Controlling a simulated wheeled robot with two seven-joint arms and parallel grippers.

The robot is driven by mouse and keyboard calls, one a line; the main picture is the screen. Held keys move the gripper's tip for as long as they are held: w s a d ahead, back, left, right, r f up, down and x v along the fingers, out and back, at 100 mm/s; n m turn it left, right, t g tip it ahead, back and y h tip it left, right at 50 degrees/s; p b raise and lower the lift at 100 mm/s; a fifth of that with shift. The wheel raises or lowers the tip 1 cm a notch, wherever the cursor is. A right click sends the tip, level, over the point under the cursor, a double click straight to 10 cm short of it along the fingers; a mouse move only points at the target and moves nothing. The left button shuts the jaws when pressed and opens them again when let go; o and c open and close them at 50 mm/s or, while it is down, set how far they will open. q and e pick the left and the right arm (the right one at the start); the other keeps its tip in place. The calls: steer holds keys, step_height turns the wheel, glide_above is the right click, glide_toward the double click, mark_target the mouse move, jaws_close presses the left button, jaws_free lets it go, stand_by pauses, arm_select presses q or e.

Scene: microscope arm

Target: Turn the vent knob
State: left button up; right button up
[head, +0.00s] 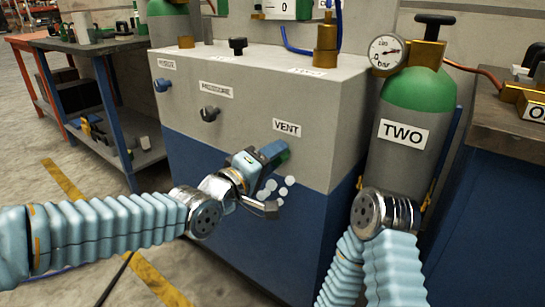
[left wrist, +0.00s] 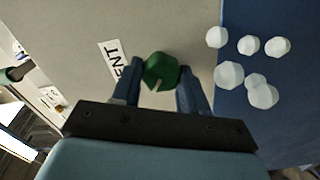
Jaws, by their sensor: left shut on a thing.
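The green vent knob (left wrist: 160,72) sits on the front of the grey and blue cabinet, beside the VENT label (head: 287,127). It has a wedge-shaped notch in its face. My left gripper (left wrist: 157,88) has one finger on each side of the knob and is shut on it. In the head view the left gripper (head: 272,155) hides most of the knob (head: 285,156). My right arm comes in at the bottom right, in front of the green-topped cylinder, but its fingers do not show.
White faceted blobs (left wrist: 250,46) show against the cabinet front (head: 330,150), near the knob. The cylinder marked TWO (head: 397,160) stands right. A workbench (head: 90,45) is at the left.

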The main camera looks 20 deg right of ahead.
arm_select(q)
steer(key=shift+w+a+n+b, duration=0.1)
steer(key=shift+n+b, duration=0.35)
steer(key=shift+n, duration=1.1)
steer(key=shift+w+a+n+b, duration=0.1)
steer(key=shift+n+b, duration=0.3)
steer(key=shift+n, duration=1.45)
steer(key=o, duration=0.9)
steer(key=shift+d, duration=0.1)
steer(key=shift+o, duration=0.6)
steer(key=shift+s, duration=0.1)
steer(key=shift+f, duration=0.1)
